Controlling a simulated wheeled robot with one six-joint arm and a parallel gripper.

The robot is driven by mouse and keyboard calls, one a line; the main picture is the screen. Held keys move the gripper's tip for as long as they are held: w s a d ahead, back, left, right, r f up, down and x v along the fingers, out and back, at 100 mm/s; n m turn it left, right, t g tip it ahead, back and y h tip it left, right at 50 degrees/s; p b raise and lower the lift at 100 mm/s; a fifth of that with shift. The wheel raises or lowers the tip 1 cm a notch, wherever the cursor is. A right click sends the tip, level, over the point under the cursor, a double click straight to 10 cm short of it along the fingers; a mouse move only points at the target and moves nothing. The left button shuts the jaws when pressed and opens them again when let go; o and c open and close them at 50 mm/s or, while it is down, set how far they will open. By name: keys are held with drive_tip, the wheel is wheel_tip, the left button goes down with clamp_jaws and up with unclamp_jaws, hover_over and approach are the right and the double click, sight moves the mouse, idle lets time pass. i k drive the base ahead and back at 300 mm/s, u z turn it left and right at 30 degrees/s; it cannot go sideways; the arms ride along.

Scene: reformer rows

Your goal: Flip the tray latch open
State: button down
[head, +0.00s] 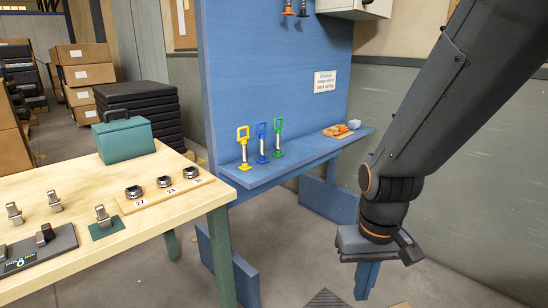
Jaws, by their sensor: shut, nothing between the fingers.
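No part is plainly recognisable as the tray latch. A dark tray-like base (62,243) with lettering lies at the table's front left, cut off by the picture edge. A dark upright piece (45,234) stands on it; I cannot tell whether this is the latch or how it is set. My gripper (367,292) points down at the right, in front of the blue shelf and well away from the table. Its blue fingers are together and hold nothing.
The wooden table (90,188) carries small metal clips, a green pad (107,229), a board with numbered rings (165,193) and a green toolbox (124,137). A blue shelf (300,155) holds yellow, blue and green handled tools. Open floor lies between table and gripper.

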sight(341, 129)
drive_tip(key=z, duration=0.1)
drive_tip(key=i, duration=2.3)
drive_tip(key=z, duration=0.65)
drive_tip(key=i, duration=0.9)
drive_tip(key=z, duration=0.15)
